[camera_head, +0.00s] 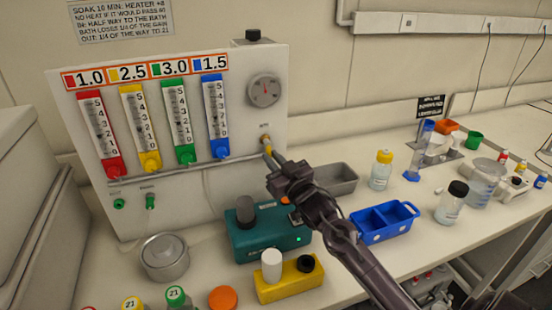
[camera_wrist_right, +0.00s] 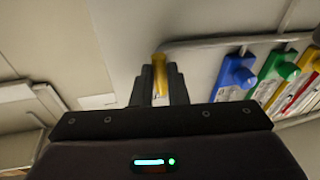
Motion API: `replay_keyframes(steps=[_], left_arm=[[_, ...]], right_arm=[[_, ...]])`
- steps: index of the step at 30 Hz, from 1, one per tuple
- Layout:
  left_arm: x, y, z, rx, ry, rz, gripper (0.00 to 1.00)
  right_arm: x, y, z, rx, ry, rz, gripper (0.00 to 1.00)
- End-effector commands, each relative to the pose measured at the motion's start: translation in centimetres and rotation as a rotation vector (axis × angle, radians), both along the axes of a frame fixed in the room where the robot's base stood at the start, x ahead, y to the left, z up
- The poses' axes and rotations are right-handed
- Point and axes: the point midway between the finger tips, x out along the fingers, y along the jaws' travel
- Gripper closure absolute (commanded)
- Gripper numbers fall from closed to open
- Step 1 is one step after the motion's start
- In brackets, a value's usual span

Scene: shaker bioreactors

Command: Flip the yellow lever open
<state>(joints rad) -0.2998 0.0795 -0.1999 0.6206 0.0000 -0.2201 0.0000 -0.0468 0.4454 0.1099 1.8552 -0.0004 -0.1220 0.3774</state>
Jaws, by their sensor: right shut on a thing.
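The yellow lever (camera_head: 267,146) sits at the right end of the gas panel (camera_head: 232,100), near the brass fitting below the round gauge. My right gripper (camera_head: 273,156) reaches it from the lower right, with its fingertips at the lever. In the right wrist view the yellow lever (camera_wrist_right: 159,73) stands between the two dark fingers (camera_wrist_right: 159,85), which are shut on it. The lever's lower part and pivot are hidden by the fingers. My left gripper is in neither view.
Flowmeter tubes (camera_head: 217,115) line the panel to the left.

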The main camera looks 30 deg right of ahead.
Motion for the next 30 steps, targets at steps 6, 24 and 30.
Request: replay_keyframes(steps=[6,24,30], left_arm=[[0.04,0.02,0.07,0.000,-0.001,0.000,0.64],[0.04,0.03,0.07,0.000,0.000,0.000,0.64],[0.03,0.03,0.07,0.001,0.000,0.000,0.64]], right_arm=[[0.07,0.24,-0.06,0.069,-0.016,0.000,1.00],[0.08,0.34,-0.08,0.090,-0.022,0.001,0.78],[0.08,0.33,-0.07,0.089,-0.022,0.001,0.65]])
